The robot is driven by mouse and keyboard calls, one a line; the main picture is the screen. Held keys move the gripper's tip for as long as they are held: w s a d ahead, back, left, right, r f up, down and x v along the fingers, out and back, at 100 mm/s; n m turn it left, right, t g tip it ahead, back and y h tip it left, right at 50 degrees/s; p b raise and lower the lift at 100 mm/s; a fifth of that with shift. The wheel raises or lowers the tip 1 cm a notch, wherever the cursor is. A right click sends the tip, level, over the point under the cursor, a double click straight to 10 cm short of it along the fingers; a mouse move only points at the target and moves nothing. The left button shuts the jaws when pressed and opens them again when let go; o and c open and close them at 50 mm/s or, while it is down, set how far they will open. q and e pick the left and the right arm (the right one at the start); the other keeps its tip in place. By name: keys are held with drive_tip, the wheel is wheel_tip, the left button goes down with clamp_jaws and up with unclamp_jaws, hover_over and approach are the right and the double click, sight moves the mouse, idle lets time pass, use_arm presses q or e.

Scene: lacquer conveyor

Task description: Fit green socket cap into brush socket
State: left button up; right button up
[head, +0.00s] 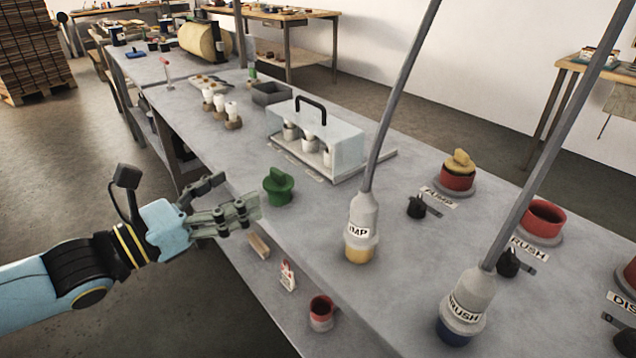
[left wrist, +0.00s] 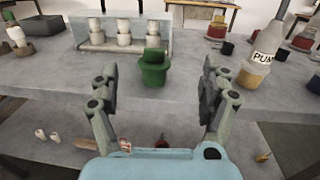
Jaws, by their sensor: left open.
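The green socket cap (head: 279,186) stands on the grey bench top near its front edge. In the left wrist view the green cap (left wrist: 153,68) shows between and beyond the fingers. My left gripper (head: 238,198) is open and empty, just left of the cap and apart from it. Its spread fingers also show in the left wrist view (left wrist: 158,82). The brush socket (head: 542,218), a red open ring by a partly hidden label ending in "RUSH", is at the right of the bench. The brush plug (head: 465,303) with a blue end stands in front of it. My right gripper is not in view.
The pump plug (head: 361,230), with its cable rising, stands between the cap and the brush socket. A yellow cap sits on another red socket (head: 458,177). A clear case (head: 317,140) stands behind the green cap. A red cup (head: 321,312) is on a lower shelf.

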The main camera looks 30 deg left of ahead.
sight(275, 176)
use_arm(q)
drive_tip(key=w+b, duration=0.1)
drive_tip(key=w+f+b, duration=0.1)
drive_tip(key=w+d+b, duration=0.1)
drive_tip(key=w+b, duration=0.1)
drive_tip(key=shift+w+f, duration=0.1)
drive_tip(key=shift+f, duration=0.1)
drive_tip(key=shift+w+r, duration=0.2)
drive_tip(key=shift+w, duration=0.05)
drive_tip(key=shift+w+d+b, duration=0.1)
drive_tip(key=shift+w+b, duration=0.15)
drive_tip(key=shift+b, duration=0.1)
drive_tip(key=shift+p+x, duration=0.3)
drive_tip(key=shift+x, duration=0.65)
drive_tip(key=shift+w+r+p, duration=0.1)
drive_tip(key=shift+w+p, duration=0.55)
drive_tip(key=shift+w, duration=0.25)
drive_tip(key=shift+w+d+f, duration=0.2)
drive_tip(key=shift+w, duration=0.2)
drive_tip(key=shift+f, duration=0.1)
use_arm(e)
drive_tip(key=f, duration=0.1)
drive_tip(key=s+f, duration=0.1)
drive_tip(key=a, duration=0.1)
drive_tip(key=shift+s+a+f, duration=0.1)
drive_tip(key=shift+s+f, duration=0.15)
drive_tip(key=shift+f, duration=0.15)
